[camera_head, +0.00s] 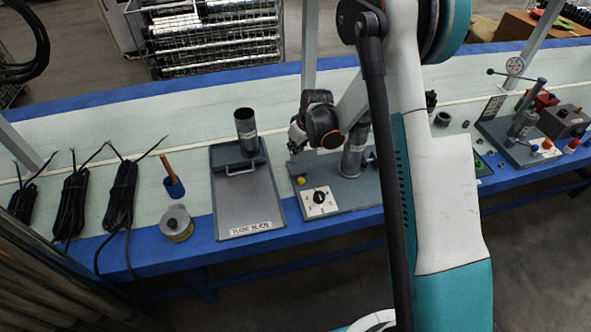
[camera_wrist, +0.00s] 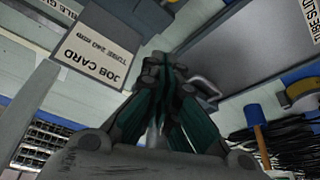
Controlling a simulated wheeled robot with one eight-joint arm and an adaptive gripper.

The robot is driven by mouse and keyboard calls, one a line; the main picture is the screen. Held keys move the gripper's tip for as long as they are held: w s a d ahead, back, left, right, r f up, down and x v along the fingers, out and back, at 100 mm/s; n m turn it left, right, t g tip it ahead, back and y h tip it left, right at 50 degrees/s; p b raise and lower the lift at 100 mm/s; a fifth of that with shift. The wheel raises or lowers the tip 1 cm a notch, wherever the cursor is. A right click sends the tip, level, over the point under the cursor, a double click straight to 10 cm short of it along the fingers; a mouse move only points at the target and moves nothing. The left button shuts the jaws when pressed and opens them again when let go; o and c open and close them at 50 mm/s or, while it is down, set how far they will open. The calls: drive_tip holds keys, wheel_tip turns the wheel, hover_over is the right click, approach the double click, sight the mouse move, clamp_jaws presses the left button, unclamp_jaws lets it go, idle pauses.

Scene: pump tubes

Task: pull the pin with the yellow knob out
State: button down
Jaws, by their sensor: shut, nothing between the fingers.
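The yellow knob (camera_head: 300,180) shows small in the head view, at the left end of a grey plate fixture (camera_head: 335,205). The pin itself cannot be made out. My gripper (camera_head: 297,138) is above and behind the yellow knob, apart from it. In the wrist view my gripper (camera_wrist: 167,62) has its dark green fingers brought together, with nothing between them. The yellow knob does not show in the wrist view.
A grey tube base (camera_head: 245,200) with a handle and upright dark tube (camera_head: 246,130) stands left of the fixture. Another upright tube (camera_head: 352,155) rises close right of my gripper. A job card (camera_wrist: 98,60) shows in the wrist view. Black cable bundles (camera_head: 75,200) lie far left.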

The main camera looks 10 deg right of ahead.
drive_tip(key=b, duration=0.4)
hover_over(293, 173)
drive_tip(key=w, duration=0.2)
drive_tip(key=f, duration=0.6)
drive_tip(key=a+f, duration=0.1)
drive_tip(key=f, duration=0.2)
drive_tip(key=shift+s+d+f+b, duration=0.35)
drive_tip(key=shift+s+f, duration=0.05)
drive_tip(key=shift+s, duration=0.15)
drive_tip(key=shift+s+d+f+b, duration=0.35)
drive_tip(key=shift+s+f, duration=0.05)
drive_tip(key=shift+s, duration=0.15)
drive_tip(key=shift+s+d+f, duration=0.1)
drive_tip(key=shift+s+d, duration=0.05)
drive_tip(key=shift+s, duration=0.3)
